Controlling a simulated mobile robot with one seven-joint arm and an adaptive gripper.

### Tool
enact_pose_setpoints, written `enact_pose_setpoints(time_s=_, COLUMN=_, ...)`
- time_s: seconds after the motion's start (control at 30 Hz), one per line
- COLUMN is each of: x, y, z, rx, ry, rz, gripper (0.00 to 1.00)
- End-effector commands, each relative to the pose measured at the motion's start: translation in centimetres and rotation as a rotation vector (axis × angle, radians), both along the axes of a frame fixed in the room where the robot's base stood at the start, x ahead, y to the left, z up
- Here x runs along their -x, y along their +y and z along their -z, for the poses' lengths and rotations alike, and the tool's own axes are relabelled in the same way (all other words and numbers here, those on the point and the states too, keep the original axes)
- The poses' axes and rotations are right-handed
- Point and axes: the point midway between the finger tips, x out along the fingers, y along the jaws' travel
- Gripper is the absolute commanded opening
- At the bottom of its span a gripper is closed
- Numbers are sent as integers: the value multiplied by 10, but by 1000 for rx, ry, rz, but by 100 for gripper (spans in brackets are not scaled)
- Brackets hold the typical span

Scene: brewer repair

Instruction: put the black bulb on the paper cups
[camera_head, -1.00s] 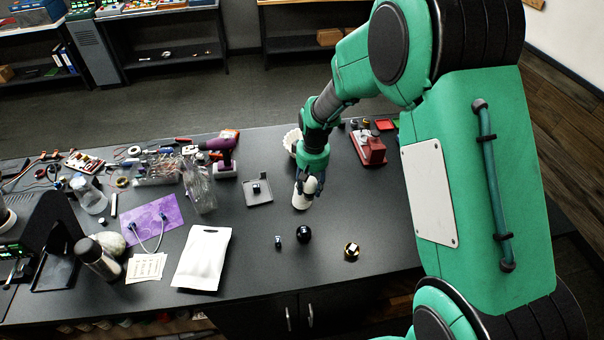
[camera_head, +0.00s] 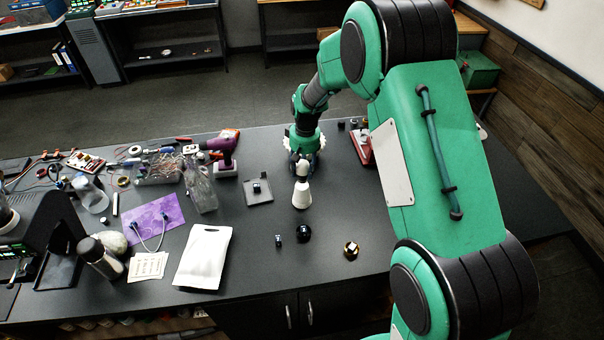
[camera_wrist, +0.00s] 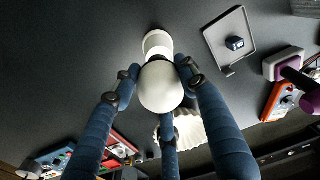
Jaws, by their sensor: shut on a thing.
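My gripper (camera_head: 303,167) is shut on a white, rounded, bulb-like thing (camera_wrist: 161,88), with dark blue fingers around it in the wrist view. A white tapered piece, seemingly the paper cups (camera_head: 302,197), stands just below it on the table; it also shows beyond the held thing in the wrist view (camera_wrist: 157,43). I cannot tell whether the held thing touches it. A glossy black ball, seemingly the black bulb (camera_head: 304,233), rests on the table in front of the cups, apart from my gripper.
A grey tray (camera_head: 258,197) lies left of the cups, and a white fluted filter stack (camera_wrist: 190,128) is close behind. A white pouch (camera_head: 203,257) lies front left.

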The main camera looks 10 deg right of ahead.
Motion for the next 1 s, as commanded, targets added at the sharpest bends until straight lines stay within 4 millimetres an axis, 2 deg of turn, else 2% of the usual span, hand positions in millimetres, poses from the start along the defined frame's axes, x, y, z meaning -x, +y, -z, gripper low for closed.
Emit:
enact_pose_setpoints(time_s=0.27, x=-9, y=1, z=2, rx=0, ry=1, rz=0, gripper=14)
enact_pose_setpoints(time_s=0.4, x=-8, y=1, z=21, rx=1, ry=2, rz=0, gripper=14)
enact_pose_setpoints(time_s=0.57, x=-9, y=1, z=34, rx=0, ry=0, rz=0, gripper=14)
enact_pose_setpoints(time_s=1.0, x=-9, y=1, z=39, rx=0, ry=0, rz=0, gripper=14)
